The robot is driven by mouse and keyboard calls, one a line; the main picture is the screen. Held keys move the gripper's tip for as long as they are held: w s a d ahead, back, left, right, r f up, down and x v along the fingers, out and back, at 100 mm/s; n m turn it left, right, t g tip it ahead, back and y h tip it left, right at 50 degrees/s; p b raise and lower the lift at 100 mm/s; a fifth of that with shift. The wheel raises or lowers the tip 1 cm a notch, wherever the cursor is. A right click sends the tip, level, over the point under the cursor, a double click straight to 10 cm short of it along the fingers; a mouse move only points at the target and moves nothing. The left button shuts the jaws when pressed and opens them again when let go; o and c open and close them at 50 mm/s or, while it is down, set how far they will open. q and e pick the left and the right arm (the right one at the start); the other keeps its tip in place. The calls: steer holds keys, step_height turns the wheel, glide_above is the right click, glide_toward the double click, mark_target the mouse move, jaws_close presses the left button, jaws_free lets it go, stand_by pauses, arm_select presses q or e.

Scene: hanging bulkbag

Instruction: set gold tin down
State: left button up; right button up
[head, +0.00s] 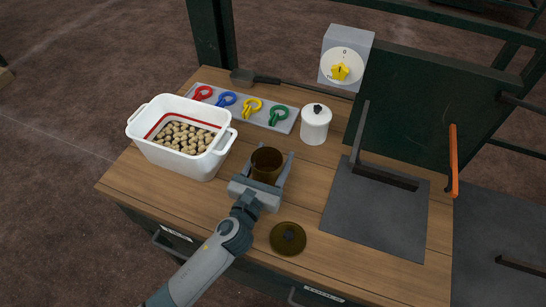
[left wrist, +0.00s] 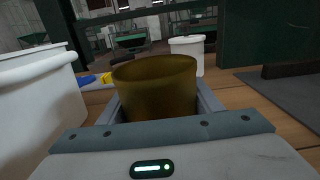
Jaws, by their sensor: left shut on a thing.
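The gold tin (head: 266,165) is a dark brass-coloured open cup near the middle of the wooden table. My left gripper (head: 268,168) is shut on it, with one finger on each side. In the left wrist view the tin (left wrist: 155,88) stands upright between the fingers. Its base is hidden, so I cannot tell whether it touches the table. My right gripper is not in view.
A white tub (head: 172,158) of corks stands left of the tin. Behind are a grey tray (head: 245,108) of coloured rings, a white lidded canister (head: 315,125) and a dial box (head: 345,60). A dark plate (head: 375,215) with a handle lies right. Bare wood surrounds the lid.

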arm_select(q)
steer(key=o, duration=1.1)
steer(key=shift+f, duration=0.1)
steer(key=shift+c, duration=0.2)
steer(key=o, duration=0.4)
steer(key=shift+c, duration=0.2)
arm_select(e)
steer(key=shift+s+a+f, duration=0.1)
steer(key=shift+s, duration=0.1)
